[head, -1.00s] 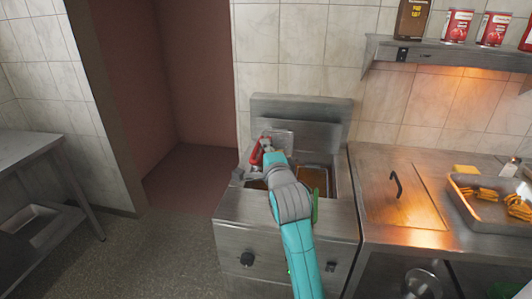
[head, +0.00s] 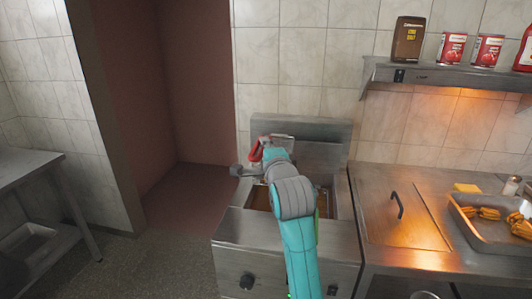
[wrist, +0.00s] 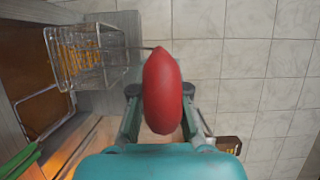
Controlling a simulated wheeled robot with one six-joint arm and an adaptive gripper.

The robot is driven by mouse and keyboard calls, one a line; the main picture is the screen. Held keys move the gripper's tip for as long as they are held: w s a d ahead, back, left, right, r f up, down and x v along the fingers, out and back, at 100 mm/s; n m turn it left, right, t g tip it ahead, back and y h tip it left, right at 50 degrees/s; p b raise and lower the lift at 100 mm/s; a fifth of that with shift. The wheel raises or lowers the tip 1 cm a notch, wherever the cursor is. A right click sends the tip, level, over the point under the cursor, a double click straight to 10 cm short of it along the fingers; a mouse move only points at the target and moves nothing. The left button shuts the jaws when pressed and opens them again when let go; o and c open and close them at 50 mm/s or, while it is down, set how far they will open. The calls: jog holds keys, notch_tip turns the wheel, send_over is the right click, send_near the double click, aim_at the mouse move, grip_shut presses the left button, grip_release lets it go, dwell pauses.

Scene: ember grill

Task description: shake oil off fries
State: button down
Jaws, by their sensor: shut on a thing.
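My gripper (head: 264,155) is shut on the red handle (wrist: 162,95) of a wire fry basket (wrist: 88,56); the handle also shows in the head view (head: 256,149). In the wrist view the handle sits between both fingers. Orange-yellow fries (wrist: 88,47) show through the basket's mesh. The basket is up over the fryer (head: 232,232), near its back panel, and is partly hidden by my arm in the head view. Brown oil (wrist: 25,80) shows in the fryer well. Any dripping is too small to tell.
A metal tray (head: 480,234) holding fries stands on the counter at right, beside a lidded panel (head: 385,215). A shelf (head: 430,75) with cans and a brown box (head: 408,40) hangs above. A steel table (head: 25,170) stands at left. Open floor lies between.

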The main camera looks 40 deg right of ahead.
jog(key=shift+r, duration=0.1)
jog(key=shift+r, duration=1.75)
jog(key=shift+f, duration=1.8)
jog(key=shift+r, duration=0.6)
